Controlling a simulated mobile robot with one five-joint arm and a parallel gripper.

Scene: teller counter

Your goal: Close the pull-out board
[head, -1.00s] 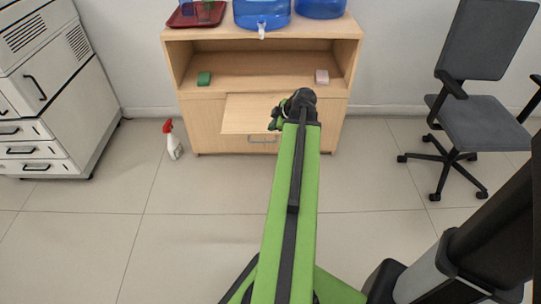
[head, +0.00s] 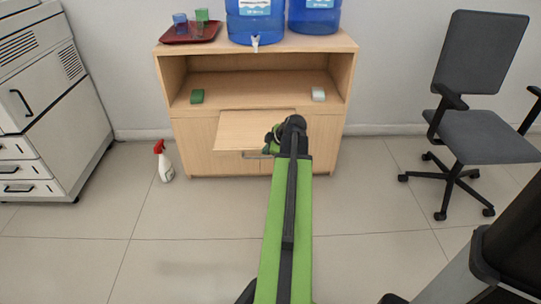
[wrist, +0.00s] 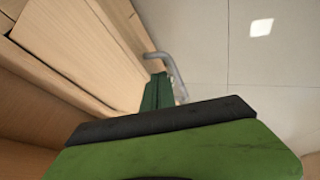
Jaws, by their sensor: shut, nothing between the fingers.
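The pull-out board (head: 235,130) is a light wood panel sticking out of the front of the wooden cabinet, below its open shelf. A grey bar handle (head: 251,155) is at its front edge; the handle also shows in the wrist view (wrist: 166,66). My gripper (head: 272,141) is at the right part of the board's front, close to the handle. In the wrist view my gripper's dark green fingers (wrist: 157,92) are together and empty, right beside the handle. I cannot tell whether they touch it. The arm hides the board's right front corner.
The cabinet (head: 330,135) holds a green block (head: 197,96) and a pale block (head: 318,94) on its shelf. Blue water jugs (head: 255,20) and a red tray (head: 190,35) stand on top. A spray bottle (head: 163,162) is at left, an office chair (head: 480,130) at right.

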